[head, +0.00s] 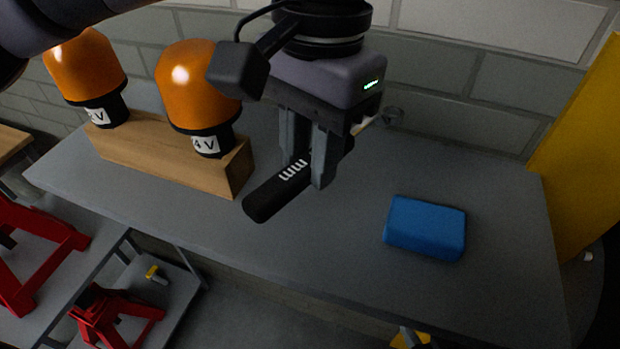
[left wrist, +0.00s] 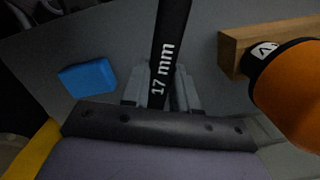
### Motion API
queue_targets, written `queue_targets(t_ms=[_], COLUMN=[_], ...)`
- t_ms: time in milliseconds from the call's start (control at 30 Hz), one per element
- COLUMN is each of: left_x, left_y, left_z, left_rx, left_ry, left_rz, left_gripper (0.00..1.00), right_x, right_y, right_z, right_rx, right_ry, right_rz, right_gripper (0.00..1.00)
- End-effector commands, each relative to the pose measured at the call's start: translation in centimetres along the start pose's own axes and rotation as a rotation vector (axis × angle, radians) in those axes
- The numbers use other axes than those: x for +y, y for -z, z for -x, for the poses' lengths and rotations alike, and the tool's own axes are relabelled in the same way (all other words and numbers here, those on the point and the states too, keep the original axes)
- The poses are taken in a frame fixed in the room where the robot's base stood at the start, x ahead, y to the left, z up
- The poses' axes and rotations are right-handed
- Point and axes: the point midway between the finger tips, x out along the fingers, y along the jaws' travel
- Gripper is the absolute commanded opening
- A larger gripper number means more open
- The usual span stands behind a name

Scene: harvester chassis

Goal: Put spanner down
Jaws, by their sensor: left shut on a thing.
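The spanner (head: 268,199) has a black handle with white lettering, which reads "17 mm" in the left wrist view (left wrist: 168,50). My left gripper (head: 309,172) is shut on this handle and points down over the grey table (head: 330,247). The handle's near end sticks out to the lower left of the fingers. A small metal part at the far end shows behind the gripper, mostly hidden. I cannot tell whether the spanner touches the table. My right gripper is not in view.
A wooden block (head: 160,158) holding two orange beacon lamps (head: 195,88) stands left of the gripper. A blue box-like object (head: 426,227) lies to the right. The table between and in front of them is clear. A yellow panel (head: 590,150) stands at the right edge. Red stands (head: 35,245) are at lower left.

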Motion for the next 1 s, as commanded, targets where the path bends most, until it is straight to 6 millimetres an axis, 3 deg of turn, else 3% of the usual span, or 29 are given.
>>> queue_targets(t_ms=[167, 400, 767, 800, 867, 1000], left_x=[0.0, 0.0, 0.0, 0.0, 0.0, 0.0], left_y=[0.1, 0.4, 0.5, 0.5, 0.4, 0.4], left_z=[-1.2, -4.4, -5.0, -5.0, -4.9, -4.9], left_rx=[0.000, 0.000, 0.001, 0.001, 0.000, 0.000], left_ry=[0.001, -0.001, 0.000, 0.000, 0.000, 0.000], left_rz=[0.001, -0.001, 0.000, 0.000, 0.000, 0.000], left_gripper=[0.00, 0.00, 0.00, 0.31, 0.51, 0.53], right_x=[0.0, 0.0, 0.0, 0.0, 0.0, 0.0], right_y=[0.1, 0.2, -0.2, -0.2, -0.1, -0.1], right_z=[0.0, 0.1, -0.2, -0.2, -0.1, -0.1], right_rx=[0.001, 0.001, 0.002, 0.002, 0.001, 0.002], right_ry=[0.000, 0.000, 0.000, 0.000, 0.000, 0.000], right_rz=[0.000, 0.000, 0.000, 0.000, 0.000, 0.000], right_gripper=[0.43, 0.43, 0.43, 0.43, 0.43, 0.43])
